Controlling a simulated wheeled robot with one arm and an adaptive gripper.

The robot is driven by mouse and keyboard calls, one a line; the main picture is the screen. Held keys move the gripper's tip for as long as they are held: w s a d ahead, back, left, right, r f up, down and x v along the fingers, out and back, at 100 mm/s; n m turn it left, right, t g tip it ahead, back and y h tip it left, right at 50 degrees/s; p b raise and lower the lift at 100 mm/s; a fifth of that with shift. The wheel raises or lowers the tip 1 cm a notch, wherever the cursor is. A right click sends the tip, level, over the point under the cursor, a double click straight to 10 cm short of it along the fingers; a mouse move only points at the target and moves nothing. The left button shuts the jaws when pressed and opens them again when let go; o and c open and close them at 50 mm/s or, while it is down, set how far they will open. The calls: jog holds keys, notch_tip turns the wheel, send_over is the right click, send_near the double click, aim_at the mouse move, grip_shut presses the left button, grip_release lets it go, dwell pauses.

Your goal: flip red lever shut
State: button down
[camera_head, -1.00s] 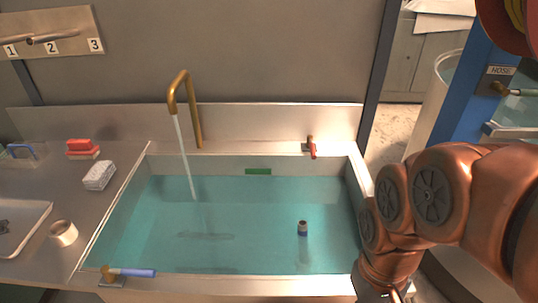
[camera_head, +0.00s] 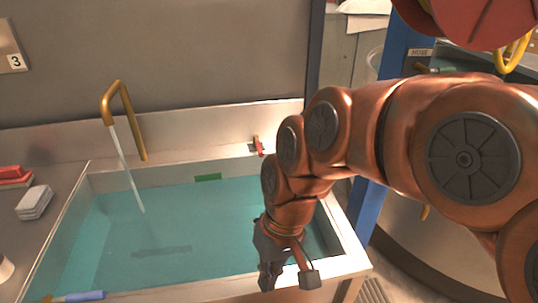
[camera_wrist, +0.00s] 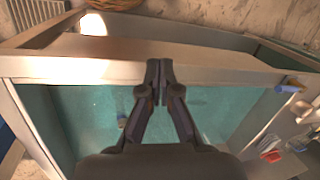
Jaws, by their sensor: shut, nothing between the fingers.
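The red lever (camera_head: 258,146) is a small red handle on a brass fitting on the sink's back ledge, right of the tap. It points downward toward the front. I cannot make it out in the wrist view. My gripper hangs low over the sink's front right part, well in front of the red lever and apart from it. In the wrist view my gripper (camera_wrist: 159,66) has its fingertips together, empty, over the front rim. A brass tap (camera_head: 122,108) pours a stream of water into the filled sink (camera_head: 215,289).
A blue-handled lever (camera_head: 84,296) sits at the front left rim; it also shows in the wrist view (camera_wrist: 289,88). A green strip (camera_head: 208,177) is on the inner back wall. White pads (camera_head: 34,202) lie left. A blue post (camera_head: 371,205) stands right of the sink.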

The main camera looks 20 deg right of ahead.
jog(key=w+r+m+t+y+b, duration=0.15)
jog(key=w+t+y+b, duration=0.5)
jog(key=w, duration=1.65)
jog(key=w+d+f+m+t+b, duration=0.2)
jog(key=w+d+m+b, duration=0.1)
jog(key=d, duration=0.6)
jog(key=w+d+f+m+t+b, duration=0.1)
jog(key=w+d, duration=0.4)
jog(key=d, duration=0.5)
jog(key=w+d+f+m+t+b, duration=0.2)
jog(key=w+d+m+t+b, duration=0.2)
jog(key=d, duration=0.5)
jog(key=shift+w+d+f+m+t+b, duration=0.35)
jog(key=shift+w+d+t+b, duration=0.1)
jog(key=shift+w+t, duration=0.15)
jog(key=shift+d+r, duration=0.1)
jog(key=shift+d, duration=0.1)
jog(key=shift+a, duration=0.1)
